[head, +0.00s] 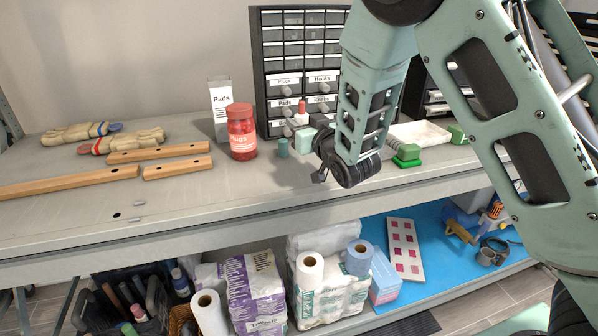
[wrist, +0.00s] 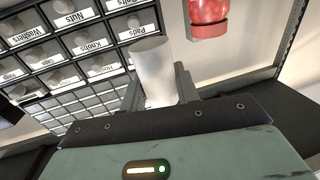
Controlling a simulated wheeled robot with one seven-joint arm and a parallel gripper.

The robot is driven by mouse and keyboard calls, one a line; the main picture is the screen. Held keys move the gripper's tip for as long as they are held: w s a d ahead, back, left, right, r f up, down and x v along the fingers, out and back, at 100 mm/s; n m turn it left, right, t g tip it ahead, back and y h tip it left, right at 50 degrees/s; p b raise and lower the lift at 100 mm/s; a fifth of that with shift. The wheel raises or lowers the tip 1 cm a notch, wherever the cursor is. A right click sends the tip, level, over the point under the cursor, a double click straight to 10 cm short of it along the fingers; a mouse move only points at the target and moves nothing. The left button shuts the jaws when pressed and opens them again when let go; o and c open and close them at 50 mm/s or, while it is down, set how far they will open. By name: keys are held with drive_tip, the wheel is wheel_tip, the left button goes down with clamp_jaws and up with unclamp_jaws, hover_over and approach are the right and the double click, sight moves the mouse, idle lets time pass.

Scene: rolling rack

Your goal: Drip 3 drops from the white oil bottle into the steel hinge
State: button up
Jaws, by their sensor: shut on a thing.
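My gripper (wrist: 158,90) is shut on the white oil bottle (wrist: 152,68), whose pale, smooth body stands between the two fingers in the wrist view. In the head view the bottle (head: 299,120) shows a red top, pointing up, above the worktop before the drawer cabinet. My gripper (head: 303,132) is partly hidden there by my arm. I cannot make out the steel hinge for certain. Two small grey metal pieces (head: 138,203) lie near the front left edge of the worktop; I cannot tell whether they belong to it.
A red jar (head: 241,132) and a white Pads box (head: 219,108) stand left of the bottle. A small teal cylinder (head: 283,148) is close by. Wooden bars (head: 158,152) and gloves (head: 122,141) lie left. A green block (head: 406,154) and white tray (head: 420,134) are right. The front middle worktop is clear.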

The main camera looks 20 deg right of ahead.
drive_tip(key=shift+f+p, duration=0.95)
drive_tip(key=shift+f, duration=3.9)
drive_tip(key=shift+f, duration=0.15)
drive_tip(key=o, duration=1)
